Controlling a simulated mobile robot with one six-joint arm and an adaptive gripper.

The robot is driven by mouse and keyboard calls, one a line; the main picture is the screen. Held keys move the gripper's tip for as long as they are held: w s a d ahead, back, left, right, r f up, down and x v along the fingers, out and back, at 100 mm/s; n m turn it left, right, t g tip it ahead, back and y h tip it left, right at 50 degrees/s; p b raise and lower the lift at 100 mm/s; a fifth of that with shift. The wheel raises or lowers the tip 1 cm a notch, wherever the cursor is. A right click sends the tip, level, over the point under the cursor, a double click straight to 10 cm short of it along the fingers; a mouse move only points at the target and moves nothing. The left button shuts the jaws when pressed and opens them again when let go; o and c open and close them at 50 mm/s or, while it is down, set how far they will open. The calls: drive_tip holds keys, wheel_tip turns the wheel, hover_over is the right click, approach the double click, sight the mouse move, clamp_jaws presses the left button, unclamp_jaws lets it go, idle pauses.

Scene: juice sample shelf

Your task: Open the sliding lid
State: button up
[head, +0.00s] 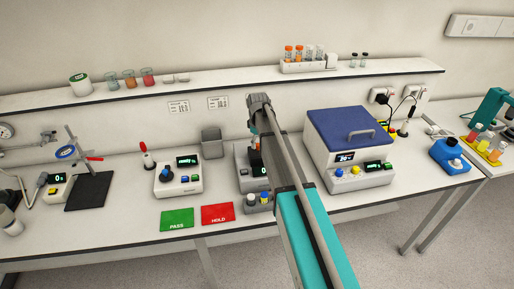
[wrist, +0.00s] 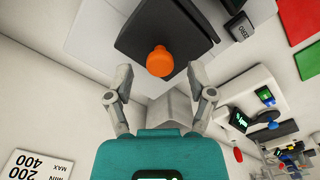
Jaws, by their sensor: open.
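The sliding lid (wrist: 140,25) is a dark panel with a round orange knob (wrist: 159,61), seen close up in the wrist view. My gripper (wrist: 159,71) is open, with one finger on each side of the knob and a visible gap on both sides. Nothing is held.
A grey bin (head: 212,143) and a dial unit (head: 178,178) stand left of the device. A large blue-lidded box (head: 350,165) stands close on the right. Green PASS (head: 177,219) and red HOLD (head: 218,213) cards lie in front. A shelf (head: 210,80) runs above.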

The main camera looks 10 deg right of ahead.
drive_tip(key=shift+f, duration=0.5)
drive_tip(key=shift+b, duration=0.3)
clamp_jaws()
